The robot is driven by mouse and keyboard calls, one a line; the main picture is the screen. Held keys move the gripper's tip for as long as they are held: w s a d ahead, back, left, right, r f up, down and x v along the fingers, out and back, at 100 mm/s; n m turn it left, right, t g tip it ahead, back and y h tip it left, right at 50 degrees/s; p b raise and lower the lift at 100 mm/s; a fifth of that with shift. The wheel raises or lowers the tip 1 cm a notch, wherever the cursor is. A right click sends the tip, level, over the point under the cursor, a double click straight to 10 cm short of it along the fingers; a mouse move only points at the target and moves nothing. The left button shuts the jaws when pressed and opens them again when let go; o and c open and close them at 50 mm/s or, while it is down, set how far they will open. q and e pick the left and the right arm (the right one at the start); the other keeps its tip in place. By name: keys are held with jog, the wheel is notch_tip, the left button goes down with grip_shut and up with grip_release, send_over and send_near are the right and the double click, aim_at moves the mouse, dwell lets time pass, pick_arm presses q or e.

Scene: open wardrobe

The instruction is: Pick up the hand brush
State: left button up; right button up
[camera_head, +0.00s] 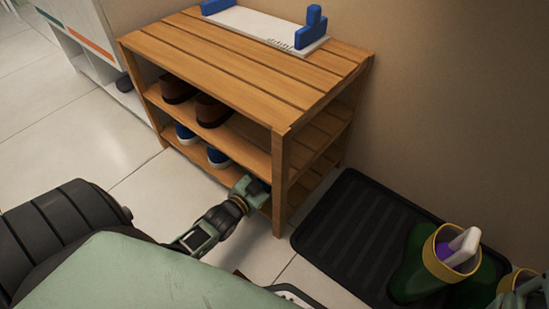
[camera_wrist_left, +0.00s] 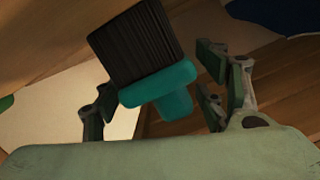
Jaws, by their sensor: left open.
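The hand brush (camera_wrist_left: 140,45) has dark bristles and a teal handle (camera_wrist_left: 160,92). In the left wrist view it lies between the spread fingers of my left gripper (camera_wrist_left: 158,95), with gaps on both sides. In the head view my left gripper (camera_head: 254,187) reaches into the lowest shelf of the wooden rack, beside its front right post, and I cannot make out the brush there. A grey-green part at the lower right corner looks like my right gripper (camera_head: 532,290); it is cut off by the frame edge.
The wooden rack (camera_head: 245,75) holds brown shoes (camera_head: 210,110) and blue shoes (camera_head: 217,156). A white board with blue ends (camera_head: 265,27) lies on top. A black mat (camera_head: 345,225) with green boots (camera_head: 415,265) is at the right. Tiled floor lies clear at left.

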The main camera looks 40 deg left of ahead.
pick_arm(q)
jog(key=shift+w+f, duration=0.1)
jog(key=shift+w, duration=0.45)
jog(key=shift+c, duration=0.5)
jog(key=c, duration=1.3)
